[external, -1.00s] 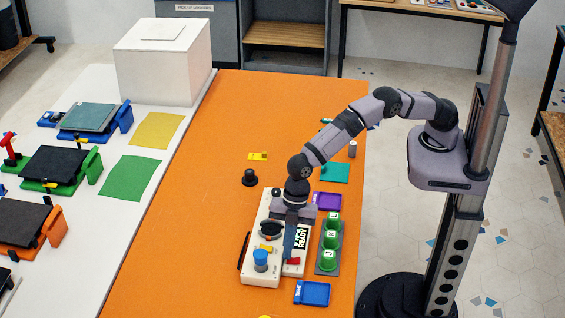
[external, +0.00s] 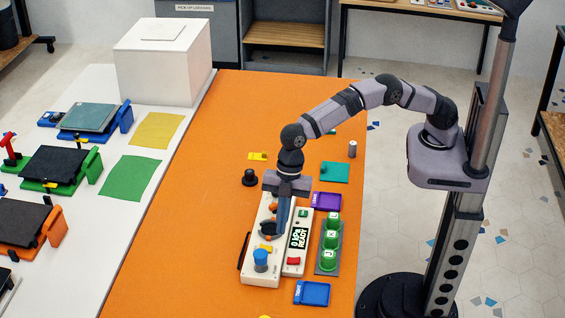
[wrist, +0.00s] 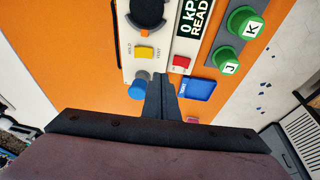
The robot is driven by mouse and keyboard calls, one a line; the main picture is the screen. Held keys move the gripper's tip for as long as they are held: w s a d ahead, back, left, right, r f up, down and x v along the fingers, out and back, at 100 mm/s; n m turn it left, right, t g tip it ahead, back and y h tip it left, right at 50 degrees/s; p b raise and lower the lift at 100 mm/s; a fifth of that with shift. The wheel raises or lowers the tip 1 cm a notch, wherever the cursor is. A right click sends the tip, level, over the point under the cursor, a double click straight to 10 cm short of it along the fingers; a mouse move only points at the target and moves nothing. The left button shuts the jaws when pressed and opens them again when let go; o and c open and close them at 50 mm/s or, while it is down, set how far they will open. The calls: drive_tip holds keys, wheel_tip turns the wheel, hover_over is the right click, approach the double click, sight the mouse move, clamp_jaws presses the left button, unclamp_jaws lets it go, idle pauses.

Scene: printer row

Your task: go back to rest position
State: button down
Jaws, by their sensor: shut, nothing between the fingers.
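My gripper (external: 281,224) is shut and empty, pointing down above the white control box (external: 262,272) on the orange table. In the wrist view its closed fingers (wrist: 163,82) hang over the lower part of the box. The fingers hide part of the dial in the external view.
Right of the box stands a grey rack (external: 318,270) with green lettered caps. Blue (external: 313,293), purple (external: 327,200) and teal (external: 335,172) trays lie near the table's right edge. A black knob-like piece (external: 250,178) stands behind the box. The table's left side is clear.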

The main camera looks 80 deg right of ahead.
drive_tip(key=shift+w+d+r, duration=0.25)
drive_tip(key=shift+r, duration=0.5)
drive_tip(key=shift+w+d+r, duration=0.2)
drive_tip(key=shift+r, duration=0.6)
drive_tip(key=shift+w+d+r, duration=0.25)
drive_tip(key=shift+r, duration=0.5)
drive_tip(key=s+d+m+h, duration=0.3)
drive_tip(key=d+m, duration=0.6)
drive_tip(key=d, duration=1.4)
drive_tip(key=s+d+f+m, duration=0.3)
drive_tip(key=s+d, duration=0.5)
drive_tip(key=s, duration=0.3)
drive_tip(key=s+d+f+m, duration=0.3)
drive_tip(key=s+d+m, duration=0.2)
drive_tip(key=s+d, duration=0.4)
drive_tip(key=shift+s+d+f+m+g, duration=0.3)
drive_tip(key=shift+s+f+m+g, duration=0.1)
drive_tip(key=shift+s, duration=0.6)
